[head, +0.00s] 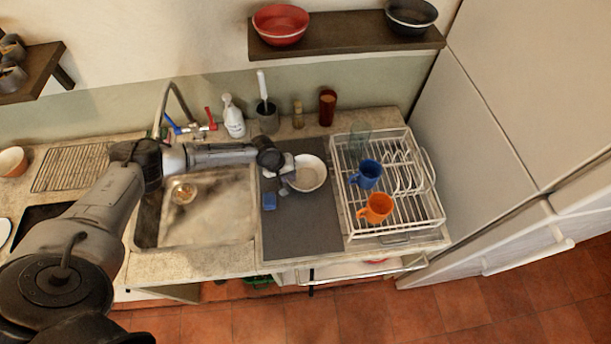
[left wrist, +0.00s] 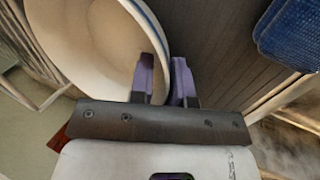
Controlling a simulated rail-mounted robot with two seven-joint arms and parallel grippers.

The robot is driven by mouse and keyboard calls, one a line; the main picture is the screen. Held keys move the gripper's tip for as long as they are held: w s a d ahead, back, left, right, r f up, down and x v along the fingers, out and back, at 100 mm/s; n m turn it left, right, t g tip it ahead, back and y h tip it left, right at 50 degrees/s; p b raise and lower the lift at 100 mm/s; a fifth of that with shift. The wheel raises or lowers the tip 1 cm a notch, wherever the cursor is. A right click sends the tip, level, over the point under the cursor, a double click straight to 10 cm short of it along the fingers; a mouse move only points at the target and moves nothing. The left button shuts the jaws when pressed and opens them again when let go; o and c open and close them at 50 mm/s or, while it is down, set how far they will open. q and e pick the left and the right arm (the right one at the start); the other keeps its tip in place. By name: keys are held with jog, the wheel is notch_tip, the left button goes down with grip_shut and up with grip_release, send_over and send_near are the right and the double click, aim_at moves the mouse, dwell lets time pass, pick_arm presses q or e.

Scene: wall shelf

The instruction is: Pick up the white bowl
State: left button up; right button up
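The white bowl (head: 308,173) is on or just above the dark grey mat (head: 300,228), left of the dish rack. My left gripper (head: 288,180) is at the bowl's left edge. In the left wrist view the bowl (left wrist: 85,40) fills the upper left and has a blue line along its rim. The left gripper's fingers (left wrist: 166,75) are close together with the rim between them, one finger inside the bowl and one outside. The exact contact is partly hidden. My right gripper is out of view.
A blue sponge (head: 269,201) lies on the mat near the gripper. The dish rack (head: 395,235) holds a blue mug (head: 369,174), an orange mug (head: 376,208) and plates. The sink (head: 195,238) is to the left. A soap bottle (head: 233,118) and utensil cup (head: 267,122) stand behind.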

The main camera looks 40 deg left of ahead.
pick_arm(q)
grip_shut()
jog(key=shift+r, duration=0.1)
